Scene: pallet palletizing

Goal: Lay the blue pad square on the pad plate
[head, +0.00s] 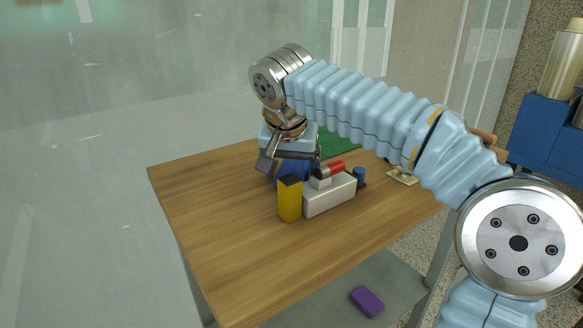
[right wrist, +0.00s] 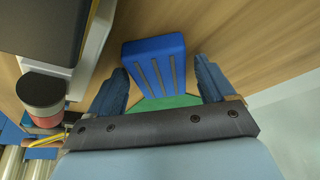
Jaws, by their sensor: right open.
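A ribbed blue block, which looks like the blue pad (right wrist: 155,66), lies between the two fingers of my right gripper (right wrist: 161,80) in the right wrist view. The fingers are open, one on each side, with a gap visible at least on the right. In the head view my right gripper (head: 284,163) hangs low over the table and partly covers the blue pad (head: 293,171). A green flat surface (head: 338,144) lies behind it; I cannot tell whether this is the pad plate. My left gripper is not in view.
A yellow block (head: 290,199) and a white box (head: 330,195) with a red cylinder (head: 331,168) on it stand close in front of the gripper. A small beige plate (head: 402,177) lies right. A purple block (head: 366,301) lies below the table (head: 215,215), whose left side is clear.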

